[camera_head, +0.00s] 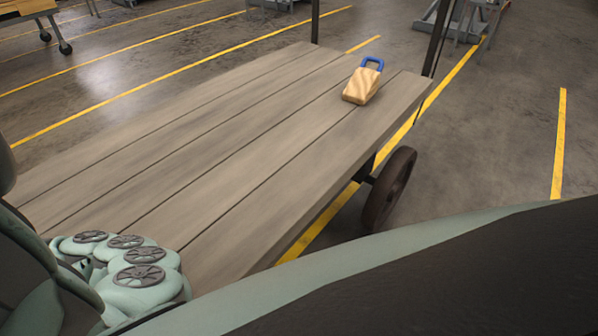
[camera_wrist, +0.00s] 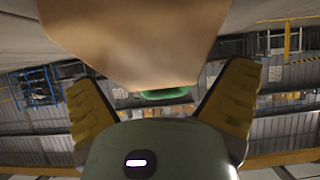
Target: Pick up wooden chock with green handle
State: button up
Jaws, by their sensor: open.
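A wooden chock (camera_wrist: 140,40) fills the upper middle of the wrist view, very close to the camera. A small green piece (camera_wrist: 165,93), which looks like part of its handle, shows at its lower edge; the rest of the handle is hidden. My gripper (camera_wrist: 160,80) is open, with one yellow-and-dark finger on each side of the chock's lower end. Contact between fingers and chock cannot be told. The head view shows neither my gripper nor the green handle.
A wooden chock with a blue handle (camera_head: 361,85) stands on the far right of the plank cart bed (camera_head: 200,130). The cart has a dark wheel (camera_head: 389,190) and upright posts. Much of the bed is bare. Yellow lines mark the floor. Grey stands (camera_head: 447,22) are at the back.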

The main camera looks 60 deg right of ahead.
jog(key=shift+a, duration=0.15)
jog(key=shift+c, duration=0.3)
jog(key=c, duration=1.2)
